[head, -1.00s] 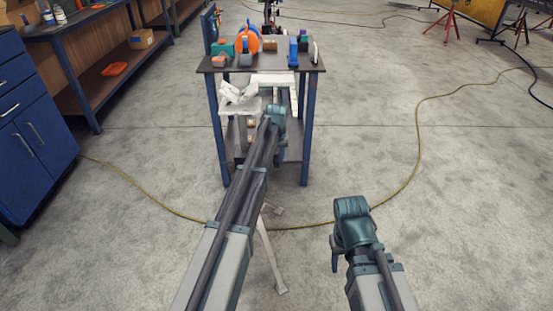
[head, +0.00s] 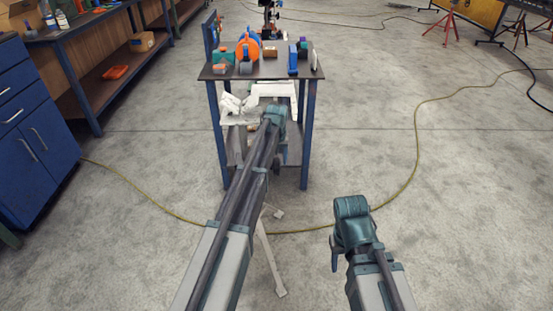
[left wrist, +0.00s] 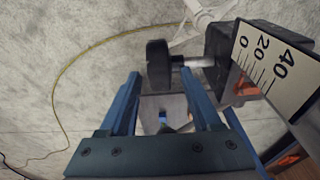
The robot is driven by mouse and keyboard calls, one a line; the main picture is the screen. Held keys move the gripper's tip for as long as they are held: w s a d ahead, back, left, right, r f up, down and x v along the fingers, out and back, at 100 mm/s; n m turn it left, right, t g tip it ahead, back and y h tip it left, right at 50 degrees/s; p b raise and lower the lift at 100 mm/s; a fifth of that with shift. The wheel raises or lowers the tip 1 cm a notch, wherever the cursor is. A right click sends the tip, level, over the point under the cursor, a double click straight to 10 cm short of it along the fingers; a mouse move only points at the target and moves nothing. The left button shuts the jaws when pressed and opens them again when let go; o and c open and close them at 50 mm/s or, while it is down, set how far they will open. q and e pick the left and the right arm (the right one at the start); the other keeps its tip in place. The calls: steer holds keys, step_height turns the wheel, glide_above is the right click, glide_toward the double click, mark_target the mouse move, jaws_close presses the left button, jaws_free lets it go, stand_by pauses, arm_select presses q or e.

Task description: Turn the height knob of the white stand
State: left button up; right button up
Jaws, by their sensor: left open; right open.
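The white stand (head: 272,90) is in the head view, in front of the dark-topped table, partly hidden behind my left arm. In the left wrist view a black round knob (left wrist: 158,66) sits on a metal shaft (left wrist: 196,62) that runs into a dark block (left wrist: 226,50). A pale scale plate (left wrist: 277,66) marked 0, 20, 40 is beside that block. My left gripper (left wrist: 162,78) is open, and the knob appears between and just beyond its fingertips, with no grip on it. My right gripper (head: 336,245) is open, low at the right, away from the stand.
The table (head: 225,72) behind the stand carries several coloured objects. A splayed white stand leg (head: 268,258) reaches the floor. A yellow cable (head: 412,165) crosses the floor. Blue cabinets (head: 35,130) stand at the left. The floor at the right is mostly clear.

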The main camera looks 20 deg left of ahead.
step_height(320, 180, up, 10)
steer(key=p, duration=0.8)
steer(key=shift+f, duration=0.2)
